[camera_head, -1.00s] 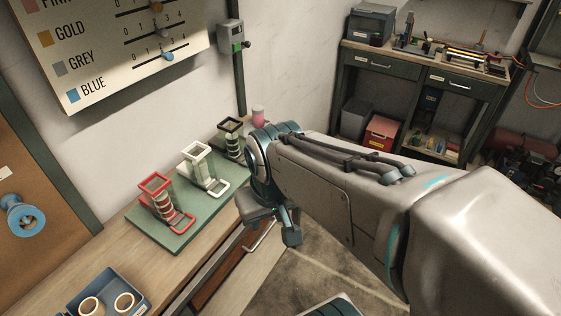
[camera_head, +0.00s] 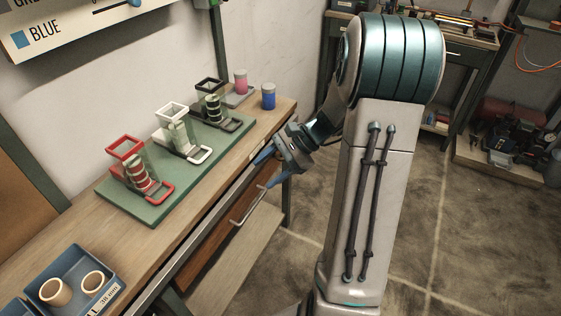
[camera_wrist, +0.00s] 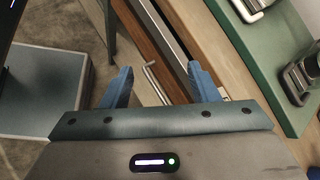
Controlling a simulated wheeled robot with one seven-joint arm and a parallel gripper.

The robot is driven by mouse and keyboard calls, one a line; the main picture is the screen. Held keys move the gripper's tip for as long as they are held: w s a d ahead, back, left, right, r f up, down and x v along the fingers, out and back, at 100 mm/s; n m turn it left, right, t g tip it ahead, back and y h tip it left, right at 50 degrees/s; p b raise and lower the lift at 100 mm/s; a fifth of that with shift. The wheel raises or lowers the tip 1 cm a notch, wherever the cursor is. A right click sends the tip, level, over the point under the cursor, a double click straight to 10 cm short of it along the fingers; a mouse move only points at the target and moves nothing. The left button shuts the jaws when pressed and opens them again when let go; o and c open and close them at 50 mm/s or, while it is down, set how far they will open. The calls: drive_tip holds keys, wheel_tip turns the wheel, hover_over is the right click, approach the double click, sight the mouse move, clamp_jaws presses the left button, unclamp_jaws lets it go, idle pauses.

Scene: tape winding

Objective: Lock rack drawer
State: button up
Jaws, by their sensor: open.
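The rack drawer (camera_head: 225,236) is a brown wooden front under the bench top, with a pale bar handle (camera_head: 248,206). The drawer looks shut or nearly so; I cannot tell exactly. My gripper (camera_head: 264,170) is open and empty just off the bench's front edge, above and beside the handle's far end. In the wrist view, my gripper's two blue fingers (camera_wrist: 160,86) are spread, with the handle (camera_wrist: 156,80) and the drawer front (camera_wrist: 153,45) showing between and beyond them. I cannot make out a lock.
A green board (camera_head: 155,208) on the bench holds red, white and black racks with coiled tape. A blue bin (camera_head: 110,291) with rolls stands near left. Pink (camera_head: 241,82) and blue (camera_head: 268,97) containers stand at the far end.

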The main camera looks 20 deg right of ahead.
drive_tip(key=w+d+f+m+t+y+b, duration=0.35)
drive_tip(key=w+d+f+m+t, duration=0.2)
drive_tip(key=d+f, duration=0.35)
drive_tip(key=m+t+h+b, duration=0.2)
drive_tip(key=m+t+b, duration=0.1)
drive_tip(key=m+t, duration=0.45)
approach(279, 156)
drive_tip(key=b+x, duration=0.1)
drive_tip(key=x, duration=0.6)
drive_tip(key=shift+w+m+g+b, duration=0.3)
drive_tip(key=shift+m+b, duration=0.1)
drive_tip(key=shift+a+f, duration=0.1)
drive_tip(key=c, duration=1)
